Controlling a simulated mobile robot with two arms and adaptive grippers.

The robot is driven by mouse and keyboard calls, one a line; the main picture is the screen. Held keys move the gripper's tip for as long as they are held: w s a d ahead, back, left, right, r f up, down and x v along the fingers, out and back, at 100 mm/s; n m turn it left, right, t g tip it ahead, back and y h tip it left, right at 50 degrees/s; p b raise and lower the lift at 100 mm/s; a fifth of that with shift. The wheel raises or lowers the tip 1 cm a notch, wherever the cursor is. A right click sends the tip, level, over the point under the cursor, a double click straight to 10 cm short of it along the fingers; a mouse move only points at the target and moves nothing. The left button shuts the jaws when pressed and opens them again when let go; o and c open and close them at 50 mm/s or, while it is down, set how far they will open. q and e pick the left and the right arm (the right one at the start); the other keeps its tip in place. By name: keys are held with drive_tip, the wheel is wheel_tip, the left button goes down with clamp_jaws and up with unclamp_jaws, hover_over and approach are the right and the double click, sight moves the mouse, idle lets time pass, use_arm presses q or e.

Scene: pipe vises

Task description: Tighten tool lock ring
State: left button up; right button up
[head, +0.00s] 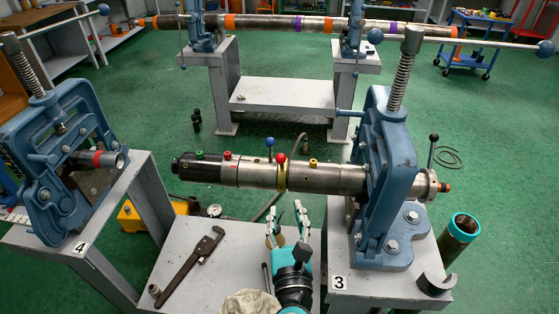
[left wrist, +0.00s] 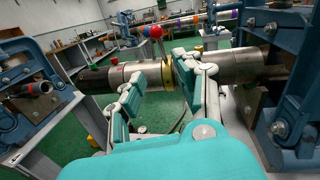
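The tool (head: 325,178) is a steel cylinder with a black left end, held level in the blue vise (head: 388,170) marked 3. A yellow ring (head: 282,177) with a red ball knob (head: 281,158) sits around it; I take this as the lock ring. The yellow ring also shows in the left wrist view (left wrist: 168,74). My left gripper (head: 287,212) is open and empty, in front of and below the ring. In the left wrist view its fingers (left wrist: 160,82) stand apart with the ring visible beyond the gap. My right gripper is not in view.
A pipe wrench (head: 190,266) lies on the grey bench (head: 225,240) below the tool. A second vise (head: 62,150) marked 4 stands at left. A teal-rimmed tube (head: 460,232) stands at right. A long banded pipe (head: 270,24) lies across the back vises.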

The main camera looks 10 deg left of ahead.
sight(281, 165)
use_arm(q)
drive_tip(key=w+a, duration=0.1)
drive_tip(key=w, duration=0.4)
drive_tip(key=w+p, duration=0.1)
drive_tip(key=w, duration=0.4)
drive_tip(key=w+a+p, duration=0.1)
drive_tip(key=w, duration=0.3)
drive_tip(key=shift+w+a, duration=0.3)
drive_tip(key=shift+w, duration=0.1)
drive_tip(key=shift+w+a+f, duration=0.1)
drive_tip(key=shift+w, duration=0.45)
clamp_jaws()
